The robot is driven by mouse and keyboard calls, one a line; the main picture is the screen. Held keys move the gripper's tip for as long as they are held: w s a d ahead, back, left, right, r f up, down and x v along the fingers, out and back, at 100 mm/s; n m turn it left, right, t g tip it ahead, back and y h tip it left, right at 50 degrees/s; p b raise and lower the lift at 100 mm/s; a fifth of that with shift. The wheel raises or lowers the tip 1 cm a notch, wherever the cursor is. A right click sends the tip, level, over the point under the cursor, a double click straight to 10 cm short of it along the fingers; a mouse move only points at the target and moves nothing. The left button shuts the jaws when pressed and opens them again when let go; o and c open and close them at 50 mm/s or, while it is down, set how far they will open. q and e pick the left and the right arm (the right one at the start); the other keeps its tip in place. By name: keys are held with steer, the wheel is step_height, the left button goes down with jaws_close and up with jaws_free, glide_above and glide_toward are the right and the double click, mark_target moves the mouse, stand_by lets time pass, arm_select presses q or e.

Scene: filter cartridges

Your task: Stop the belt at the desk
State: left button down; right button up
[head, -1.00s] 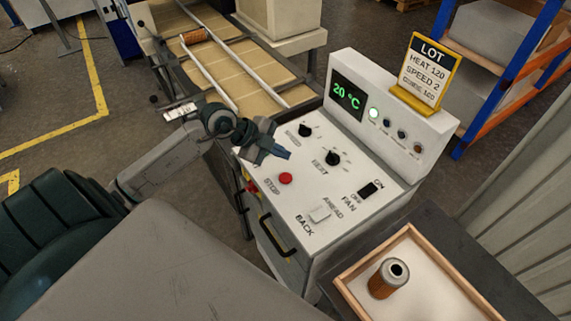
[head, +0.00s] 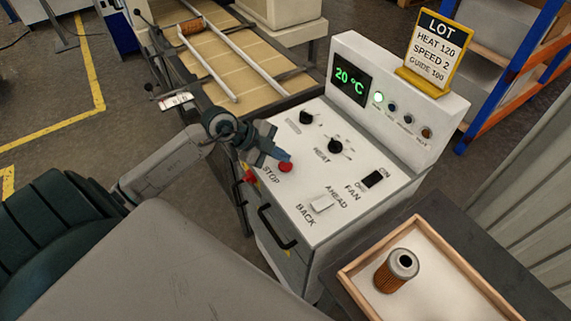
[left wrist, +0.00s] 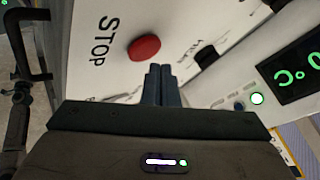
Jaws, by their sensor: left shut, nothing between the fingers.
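The control desk (head: 345,205) is a white slanted panel with a display reading 20 °C. The red STOP button (head: 286,167) sits at its left side, and it also shows in the left wrist view (left wrist: 144,47). My left gripper (head: 284,156) is shut and empty, with its fingertips right by the button. In the left wrist view the closed fingertips (left wrist: 160,70) lie just short of the button; I cannot tell whether they touch it. The belt (head: 222,62) runs behind the desk with an orange-brown cartridge (head: 190,27) on it. My right gripper is not in view.
The panel also has the heat knob (head: 336,146), a fan switch (head: 373,179) and an ahead/back rocker (head: 321,202). A yellow lot card (head: 437,50) stands on top. A wooden tray (head: 352,276) with a filter cartridge (head: 396,271) stands at the lower right.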

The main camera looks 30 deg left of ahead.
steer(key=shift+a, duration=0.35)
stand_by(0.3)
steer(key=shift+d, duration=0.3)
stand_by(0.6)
arm_select(q)
steer(key=shift+f, duration=0.15)
steer(key=shift+f, duration=0.25)
steer(key=shift+f, duration=0.15)
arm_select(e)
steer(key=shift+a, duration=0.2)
